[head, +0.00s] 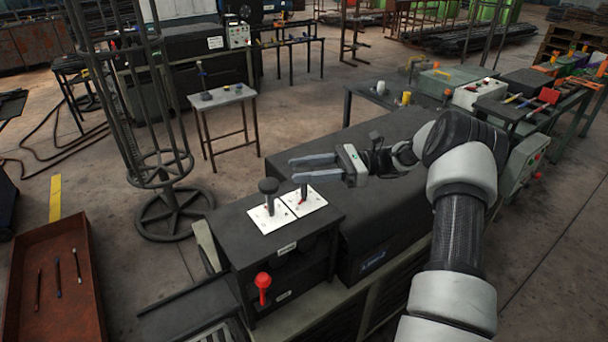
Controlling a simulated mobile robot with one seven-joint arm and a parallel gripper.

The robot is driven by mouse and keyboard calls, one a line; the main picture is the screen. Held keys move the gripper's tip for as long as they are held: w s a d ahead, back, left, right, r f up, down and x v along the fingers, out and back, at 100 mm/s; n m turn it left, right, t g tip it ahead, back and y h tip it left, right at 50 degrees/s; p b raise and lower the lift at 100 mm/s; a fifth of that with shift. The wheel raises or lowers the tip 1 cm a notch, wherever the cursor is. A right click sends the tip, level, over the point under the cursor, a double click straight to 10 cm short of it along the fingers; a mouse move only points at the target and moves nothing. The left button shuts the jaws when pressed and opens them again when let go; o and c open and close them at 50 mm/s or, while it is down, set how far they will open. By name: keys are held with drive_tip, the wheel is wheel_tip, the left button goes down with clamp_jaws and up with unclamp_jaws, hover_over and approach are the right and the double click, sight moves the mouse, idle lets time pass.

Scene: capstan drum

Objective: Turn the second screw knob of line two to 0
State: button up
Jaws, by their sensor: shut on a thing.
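Two white dial plates lie side by side on top of a dark cabinet (240,217). A black screw knob (268,188) stands upright on the left plate (282,218). The right plate (314,203) carries another screw knob (304,189), with a little red near its base. My gripper (292,170) reaches in from the right over the right plate. It is shut on the right knob, whose top is mostly hidden by the near finger. The plate markings are too small to read, so I cannot tell the knob's setting or which line it belongs to.
A red-knobbed lever (263,281) sticks out of the cabinet's front. A tall dark wire stand (172,208) stands behind to the left. A rusty tray (88,255) with several thin tools is at far left. A small table (226,95) stands behind, with open floor around it.

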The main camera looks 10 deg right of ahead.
drive_tip(key=shift+r+n+g, duration=0.1)
drive_tip(key=shift+n+g, duration=0.2)
drive_tip(key=shift+g, duration=0.2)
drive_tip(key=o, duration=1.1)
drive_tip(key=shift+c, duration=0.2)
drive_tip(key=d+b, duration=0.1)
drive_tip(key=d, duration=1.1)
drive_tip(key=shift+w, duration=0.1)
